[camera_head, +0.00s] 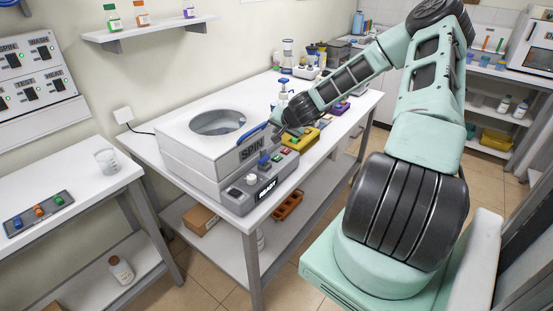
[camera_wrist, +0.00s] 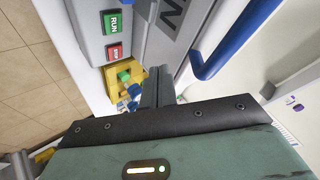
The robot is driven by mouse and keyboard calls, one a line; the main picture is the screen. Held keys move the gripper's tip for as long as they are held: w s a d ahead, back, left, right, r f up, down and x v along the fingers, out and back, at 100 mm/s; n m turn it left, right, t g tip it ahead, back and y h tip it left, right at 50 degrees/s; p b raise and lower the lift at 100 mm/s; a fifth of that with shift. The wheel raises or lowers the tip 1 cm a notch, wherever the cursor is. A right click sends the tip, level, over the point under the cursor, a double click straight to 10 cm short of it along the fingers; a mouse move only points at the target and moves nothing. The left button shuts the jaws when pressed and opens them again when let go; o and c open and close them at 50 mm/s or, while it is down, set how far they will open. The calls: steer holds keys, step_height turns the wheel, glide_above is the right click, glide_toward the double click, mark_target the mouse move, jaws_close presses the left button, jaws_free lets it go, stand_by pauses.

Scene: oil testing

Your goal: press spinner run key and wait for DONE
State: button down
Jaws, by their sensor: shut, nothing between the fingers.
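The white spinner (camera_head: 190,155) stands on the table, with SPIN on its front and a round opening or window in its top. Its grey control panel (camera_head: 238,197) has a small display (camera_head: 268,188) that appears to read READY. In the wrist view the green RUN key (camera_wrist: 112,22) is at the upper left, with the red STOP key (camera_wrist: 115,52) below it. My gripper (camera_head: 277,137) is above the right part of the panel, near the blue handle (camera_head: 254,132). In the wrist view its dark fingers (camera_wrist: 157,84) are shut and empty, apart from both keys.
The blue handle also shows close to the fingers in the wrist view (camera_wrist: 225,45). A yellow rack (camera_head: 304,139) stands just beyond the spinner, with bottles behind it.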

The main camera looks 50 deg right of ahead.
mark_target(278, 159)
steer(key=shift+f+b, duration=3.25)
steer(key=shift+f, duration=1)
steer(key=shift+f, duration=0.1)
steer(key=shift+f+b, duration=0.3)
